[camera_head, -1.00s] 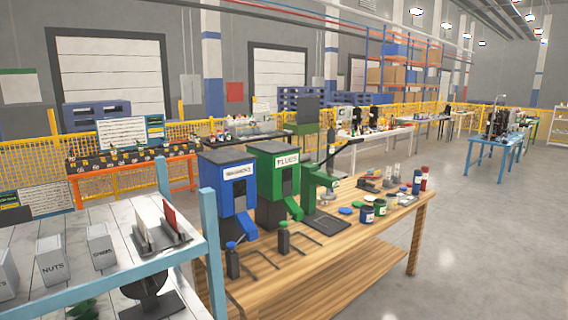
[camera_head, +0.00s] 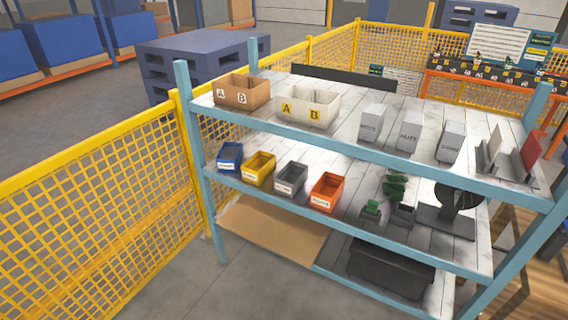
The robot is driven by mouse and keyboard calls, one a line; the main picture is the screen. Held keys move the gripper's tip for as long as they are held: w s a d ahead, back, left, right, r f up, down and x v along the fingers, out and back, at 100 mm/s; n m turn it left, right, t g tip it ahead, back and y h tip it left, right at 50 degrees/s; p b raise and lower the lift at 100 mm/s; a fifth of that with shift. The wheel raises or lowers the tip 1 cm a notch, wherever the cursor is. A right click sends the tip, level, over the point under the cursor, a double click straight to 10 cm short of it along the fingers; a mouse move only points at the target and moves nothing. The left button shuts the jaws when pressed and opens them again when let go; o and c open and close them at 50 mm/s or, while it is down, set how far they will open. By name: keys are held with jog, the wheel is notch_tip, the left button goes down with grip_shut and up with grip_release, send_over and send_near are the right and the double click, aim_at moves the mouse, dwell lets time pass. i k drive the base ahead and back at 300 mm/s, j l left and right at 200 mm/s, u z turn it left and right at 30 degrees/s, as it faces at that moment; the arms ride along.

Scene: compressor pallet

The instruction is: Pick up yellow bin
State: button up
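The yellow bin (camera_head: 259,168) is a small open-topped box with a pale label on its front. It sits on the middle shelf of a blue-framed rack, near the rack's left end. A blue bin (camera_head: 230,157) stands just to its left and a grey bin (camera_head: 291,179) just to its right. An orange bin (camera_head: 327,191) is further right in the same row. The yellow bin looks empty. My gripper is not in view.
The rack's light-blue front beam (camera_head: 340,232) runs before the bins, with the upper shelf (camera_head: 345,115) above them. That shelf holds a brown box (camera_head: 241,92), a cream box (camera_head: 308,105) and grey containers. A yellow mesh fence (camera_head: 105,215) stands left.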

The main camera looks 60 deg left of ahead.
aim_at(260, 166)
jog(key=u, duration=2.25)
jog(key=i+j, duration=0.5)
jog(key=i+j+z, duration=0.15)
jog(key=i+j, duration=0.4)
jog(key=j, duration=0.2)
jog(key=i+j+z, duration=0.1)
jog(key=i+j, duration=0.9)
jog(key=i, duration=0.15)
